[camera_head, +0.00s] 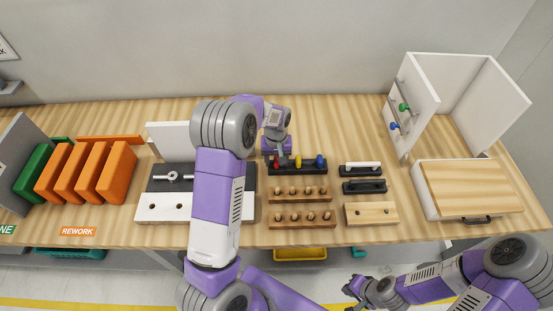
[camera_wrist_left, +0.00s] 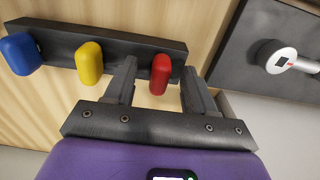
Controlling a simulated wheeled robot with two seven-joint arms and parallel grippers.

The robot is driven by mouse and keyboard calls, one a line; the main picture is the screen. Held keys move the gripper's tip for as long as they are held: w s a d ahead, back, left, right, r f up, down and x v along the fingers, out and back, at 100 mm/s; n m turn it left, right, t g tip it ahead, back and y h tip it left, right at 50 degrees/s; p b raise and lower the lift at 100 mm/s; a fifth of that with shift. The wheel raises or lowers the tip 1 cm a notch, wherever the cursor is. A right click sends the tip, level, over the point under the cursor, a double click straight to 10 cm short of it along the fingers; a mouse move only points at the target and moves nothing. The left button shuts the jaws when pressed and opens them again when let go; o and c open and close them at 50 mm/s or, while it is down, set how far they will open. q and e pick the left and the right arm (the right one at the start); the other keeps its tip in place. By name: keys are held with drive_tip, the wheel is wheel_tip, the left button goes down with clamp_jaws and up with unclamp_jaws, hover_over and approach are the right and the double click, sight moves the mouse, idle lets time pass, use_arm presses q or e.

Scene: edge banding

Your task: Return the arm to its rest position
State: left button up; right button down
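My left arm reaches over the bench, with its left gripper (camera_head: 279,155) at the left end of a dark rack. The rack's red handle (camera_head: 276,163) is partly hidden by the gripper. In the left wrist view, the left gripper (camera_wrist_left: 160,68) is open, its fingers on either side of the red handle (camera_wrist_left: 160,74) with gaps visible. The yellow handle (camera_wrist_left: 89,63) and blue handle (camera_wrist_left: 20,54) stand beside it on the rack (camera_wrist_left: 120,42). My right gripper (camera_head: 357,289) is low in front of the bench, apart from everything; its finger opening is unclear.
Orange panels (camera_head: 117,172) and a green panel (camera_head: 32,172) stand at the left. A dark fixture (camera_head: 160,185) lies behind my left arm. Peg racks (camera_head: 302,216) stand in front of the handle rack. A white open cabinet (camera_head: 420,90) and a drawer box (camera_head: 470,187) are at the right.

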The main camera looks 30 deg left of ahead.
use_arm(q)
drive_tip(key=shift+r+p, duration=1.8)
drive_tip(key=shift+r, duration=0.7)
